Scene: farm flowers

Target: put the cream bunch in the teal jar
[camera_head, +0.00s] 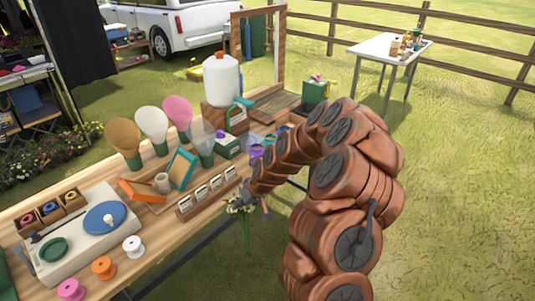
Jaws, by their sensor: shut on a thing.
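My gripper (247,196) is beyond the front edge of the wooden table, in front of a row of small cards. It is shut on the cream bunch (239,205), whose small pale flowers show beside the fingers. Its green stems (246,235) hang down over the grass. The fingers are small and partly hidden by the flowers and my arm. I cannot pick out the teal jar with certainty. Small purple and blue vessels (256,151) stand at the table's front, behind my gripper and partly hidden by my arm.
The wooden table (165,240) carries tan, white and pink cones (178,111), a teal-framed panel (182,168), a card rack (208,190), several spools (103,267) and a white dispenser (221,80). A white side table (375,47) stands far right. Grass to the right is open.

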